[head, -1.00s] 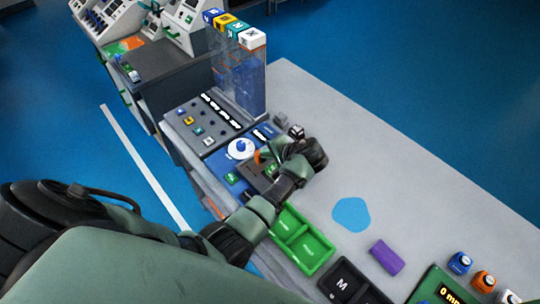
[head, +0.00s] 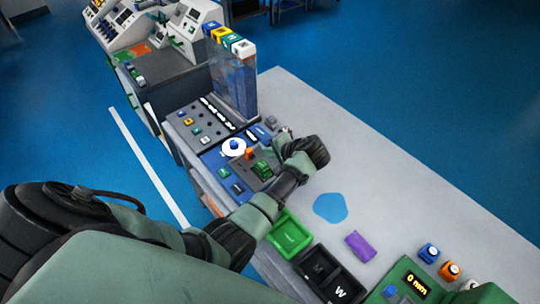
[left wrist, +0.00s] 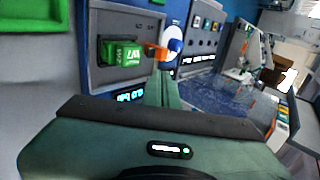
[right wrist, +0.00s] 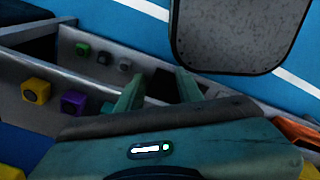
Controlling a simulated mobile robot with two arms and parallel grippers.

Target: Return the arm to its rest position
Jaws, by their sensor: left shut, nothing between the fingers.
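My left arm comes in from the left in the head view and reaches over the bench. Its gripper (head: 288,148) is above the blue and grey control panel. In the left wrist view its two fingers (left wrist: 163,92) are together, with nothing between them. They are in front of a white dial with a blue knob (left wrist: 173,43), with a green block (left wrist: 121,54) on a grey plate to their left. My right gripper is outside the head view. In the right wrist view its fingers (right wrist: 160,90) are apart and empty.
The bench (head: 400,200) holds a green tray (head: 288,238), black compartments (head: 318,268), a purple block (head: 360,245) and a flat blue patch (head: 330,207). A clear column (head: 235,85) topped with coloured cubes stands at the back. Blue floor lies around the bench.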

